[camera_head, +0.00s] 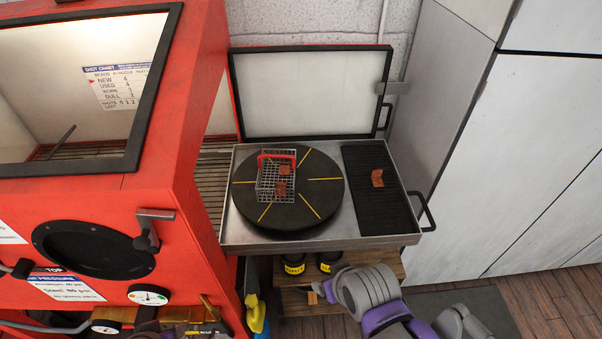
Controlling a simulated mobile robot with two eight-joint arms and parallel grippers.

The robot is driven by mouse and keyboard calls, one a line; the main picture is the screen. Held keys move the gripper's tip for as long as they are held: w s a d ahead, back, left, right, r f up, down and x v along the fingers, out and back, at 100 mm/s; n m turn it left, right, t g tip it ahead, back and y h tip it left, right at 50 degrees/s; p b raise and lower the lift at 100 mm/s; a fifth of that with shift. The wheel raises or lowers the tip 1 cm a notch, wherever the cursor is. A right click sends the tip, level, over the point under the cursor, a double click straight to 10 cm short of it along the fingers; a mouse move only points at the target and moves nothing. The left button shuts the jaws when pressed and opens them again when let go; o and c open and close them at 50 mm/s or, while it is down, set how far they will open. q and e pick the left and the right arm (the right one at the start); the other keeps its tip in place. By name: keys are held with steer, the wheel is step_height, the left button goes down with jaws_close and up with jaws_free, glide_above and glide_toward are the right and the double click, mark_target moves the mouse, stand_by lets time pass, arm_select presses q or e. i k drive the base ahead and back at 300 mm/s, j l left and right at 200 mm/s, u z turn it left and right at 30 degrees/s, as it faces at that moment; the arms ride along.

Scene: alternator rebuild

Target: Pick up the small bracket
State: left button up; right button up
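A small rust-brown bracket (377,178) lies on the black ribbed mat (384,214) at the right side of the metal tray (300,245). Two more rust-brown pieces, an upper one (285,169) and a lower one (281,188), are in a wire basket (264,192) with a red handle. The basket stands on a round dark turntable (325,190) with yellow lines. Grey and purple links of my arm show at the bottom, below the tray. I make out no gripper fingers of either arm, and nothing touches the brackets.
The tray's hinged lid (312,95) stands open at the back. A red blasting cabinet (180,190) closes off the left. A handle (426,212) sticks out at the tray's right. Pale cabinets (530,150) stand at right.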

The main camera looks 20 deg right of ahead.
mark_target(376, 178)
steer(key=j+z, duration=0.15)
steer(key=z, duration=1.15)
steer(key=l, duration=0.1)
steer(key=k, duration=0.3)
steer(key=k+u, duration=0.15)
steer(key=u, duration=0.35)
steer(key=k+j+u, duration=0.1)
steer(key=u, duration=0.4)
steer(key=l+u, duration=0.1)
steer(key=u, duration=0.35)
steer(key=l+u, duration=0.15)
steer(key=u, duration=0.35)
steer(key=k+u, duration=0.1)
steer(key=u, duration=0.35)
steer(key=k+l, duration=0.2)
steer(key=l, duration=0.2)
steer(key=k+l, duration=0.2)
steer(key=l, duration=0.2)
steer(key=k+l, duration=0.2)
steer(key=l, duration=0.2)
steer(key=k+l, duration=0.2)
steer(key=l, duration=0.2)
steer(key=k+l, duration=0.2)
steer(key=l, duration=0.25)
steer(key=i+l, duration=0.2)
steer(key=l, duration=0.25)
